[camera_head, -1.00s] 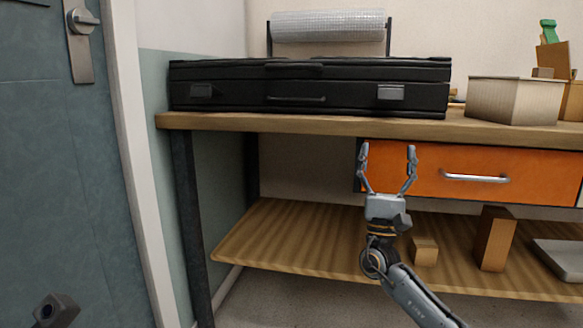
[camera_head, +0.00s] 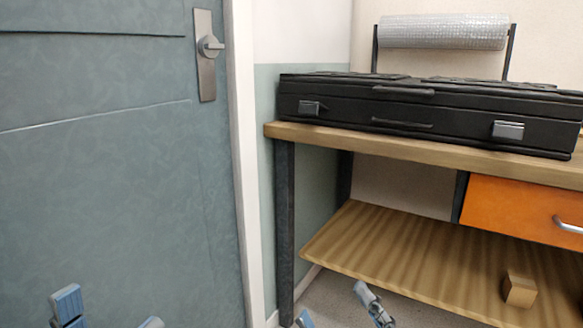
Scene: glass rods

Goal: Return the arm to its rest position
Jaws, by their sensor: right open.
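My right gripper (camera_head: 340,308) is at the bottom middle of the head view, in front of the worktable's left leg. Its grey-blue fingertips stand apart with nothing seen between them. The rest of it and its arm are below the picture edge. More blue-grey parts of mine show at the bottom left, in front of the door. They are cut off by the edge, so the state of my left gripper is unclear.
A wooden worktable (camera_head: 400,149) carries a black case (camera_head: 440,112); an orange drawer (camera_head: 510,207) hangs below its top. A wooden block (camera_head: 519,290) sits on the lower shelf (camera_head: 385,245). A teal door (camera_head: 110,170) fills the left side.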

